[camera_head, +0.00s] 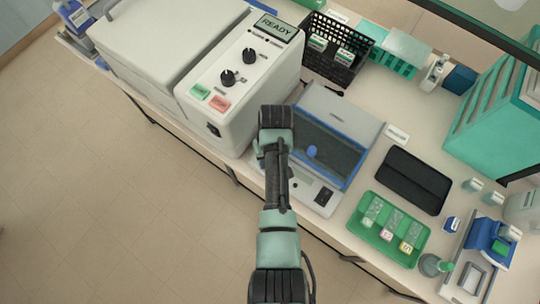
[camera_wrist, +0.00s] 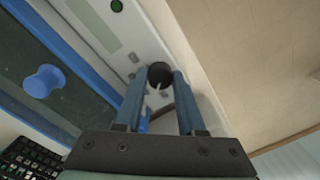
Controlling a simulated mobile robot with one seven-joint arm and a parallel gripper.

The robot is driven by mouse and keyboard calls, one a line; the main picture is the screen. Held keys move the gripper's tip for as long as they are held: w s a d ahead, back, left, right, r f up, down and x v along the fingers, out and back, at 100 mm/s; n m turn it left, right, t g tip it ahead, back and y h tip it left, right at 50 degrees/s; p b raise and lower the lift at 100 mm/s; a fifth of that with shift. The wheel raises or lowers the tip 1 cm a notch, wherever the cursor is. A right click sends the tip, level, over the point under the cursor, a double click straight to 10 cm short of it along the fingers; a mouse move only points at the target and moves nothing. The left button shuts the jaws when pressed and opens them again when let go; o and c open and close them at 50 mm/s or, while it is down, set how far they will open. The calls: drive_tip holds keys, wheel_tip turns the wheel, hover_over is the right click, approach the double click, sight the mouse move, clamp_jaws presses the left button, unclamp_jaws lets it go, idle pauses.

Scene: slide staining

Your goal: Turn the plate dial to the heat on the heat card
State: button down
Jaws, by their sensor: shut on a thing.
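In the wrist view, the plate dial (camera_wrist: 160,73) is a small black knob with a white pointer line, on the pale front panel of the plate unit. My gripper (camera_wrist: 156,82) has its two blue fingers shut on the dial, one on each side. In the head view, the plate unit (camera_head: 345,112) has a blue-framed dark window, and my arm hides the dial and my fingertips. A small white card (camera_head: 397,133) lies behind the unit at its right; its writing is too small to read, and I cannot tell if it is the heat card.
A large white machine (camera_head: 230,75) with two black knobs and a "READY" display stands left of the plate unit. To the right are a black tray (camera_head: 414,180) and a green slide tray (camera_head: 366,232). The blue lid knob (camera_wrist: 43,81) sticks up near my gripper.

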drive_tip(key=m+p, duration=0.1)
drive_tip(key=m, duration=0.4)
drive_tip(key=shift+r+m, duration=0.1)
drive_tip(key=shift+m, duration=0.2)
drive_tip(key=m+p, duration=0.1)
drive_tip(key=m, duration=0.4)
drive_tip(key=shift+a+m+t, duration=0.1)
drive_tip(key=shift+m+t, duration=0.2)
drive_tip(key=m+p, duration=0.1)
drive_tip(key=m, duration=0.4)
drive_tip(key=shift+m+h, duration=0.3)
drive_tip(key=shift+m, duration=2.1)
drive_tip(key=c, duration=0.5)
unclamp_jaws()
drive_tip(key=r, duration=0.8)
drive_tip(key=r+b, duration=0.1)
drive_tip(key=r, duration=0.3)
drive_tip(key=shift+s+r, duration=0.4)
